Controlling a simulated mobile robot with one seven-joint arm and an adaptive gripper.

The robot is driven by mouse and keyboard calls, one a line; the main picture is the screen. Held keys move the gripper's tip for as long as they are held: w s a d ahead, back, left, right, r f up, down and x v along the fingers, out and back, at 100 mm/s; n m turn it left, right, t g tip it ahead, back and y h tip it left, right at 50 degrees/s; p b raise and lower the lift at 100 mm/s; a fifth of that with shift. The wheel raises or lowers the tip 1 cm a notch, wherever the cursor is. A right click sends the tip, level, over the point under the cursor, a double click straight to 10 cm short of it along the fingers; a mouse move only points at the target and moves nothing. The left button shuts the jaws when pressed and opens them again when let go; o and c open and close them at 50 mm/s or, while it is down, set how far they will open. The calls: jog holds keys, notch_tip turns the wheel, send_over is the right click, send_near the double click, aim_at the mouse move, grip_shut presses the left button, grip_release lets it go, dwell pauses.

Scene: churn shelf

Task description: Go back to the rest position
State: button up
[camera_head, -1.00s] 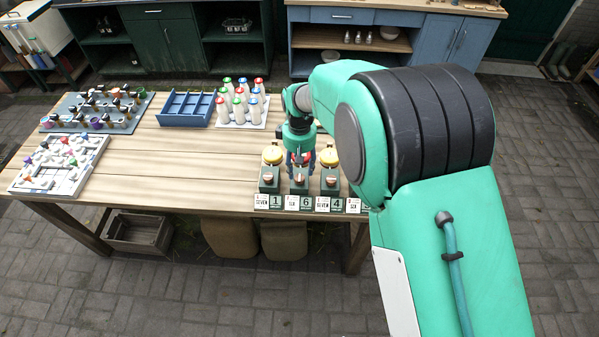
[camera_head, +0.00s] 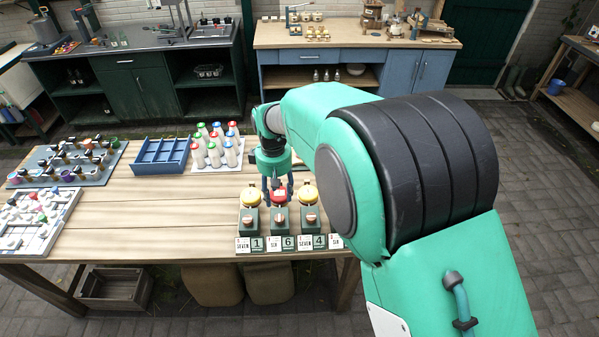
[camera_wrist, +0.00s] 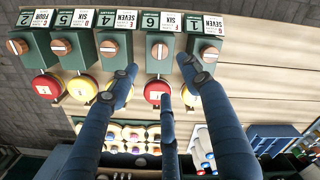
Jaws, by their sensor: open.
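My gripper (camera_head: 277,185) is open and empty, with blue fingers pointing down over the row of dark green churn units near the table's front edge. In the head view the fingers overlap the red lid (camera_head: 278,197) of the middle unit (camera_head: 279,217); no contact can be made out. In the wrist view my gripper (camera_wrist: 161,82) has its fingers spread, with the red lid (camera_wrist: 157,92) between them. A yellow-lidded unit (camera_head: 249,219) stands to its left and another (camera_head: 309,218) to its right. My arm hides the row's right end.
Numbered cards (camera_head: 288,243) line the front edge. Behind the units stand white bottles with coloured caps (camera_head: 215,148) and a blue divided tray (camera_head: 160,155). Two boards of small pieces (camera_head: 66,163) (camera_head: 36,220) lie left. The table's middle (camera_head: 150,205) is bare. Cabinets stand behind.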

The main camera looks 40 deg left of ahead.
jog(key=w+d+r+m+y+b, duration=0.1)
jog(key=w+d+r+m, duration=0.1)
jog(key=w+d+r, duration=0.5)
jog(key=w+d+r+m+b, duration=0.15)
jog(key=d+r, duration=0.25)
jog(key=d, duration=0.4)
jog(key=w+d+r+m+t, duration=0.15)
jog(key=d+r, duration=0.35)
jog(key=d, duration=0.5)
jog(key=w+d+r+m+t, duration=0.1)
jog(key=w+d+r+m, duration=0.2)
jog(key=d, duration=0.8)
jog(key=s+d+r+m+t+b, duration=0.1)
jog(key=s+d+r+m, duration=0.25)
jog(key=d, duration=0.65)
jog(key=s+d+r+m+b, duration=0.2)
jog(key=s+d, duration=0.3)
jog(key=d, duration=0.6)
jog(key=s+d+f+m+t, duration=0.1)
jog(key=s+d+f+m, duration=0.1)
jog(key=s+d, duration=0.4)
jog(key=s+d+f+m+t+h+b, duration=0.1)
jog(key=s+d+f+m, duration=0.1)
jog(key=s+d, duration=0.4)
jog(key=shift+s+d+m, duration=0.35)
jog(key=shift+d, duration=0.25)
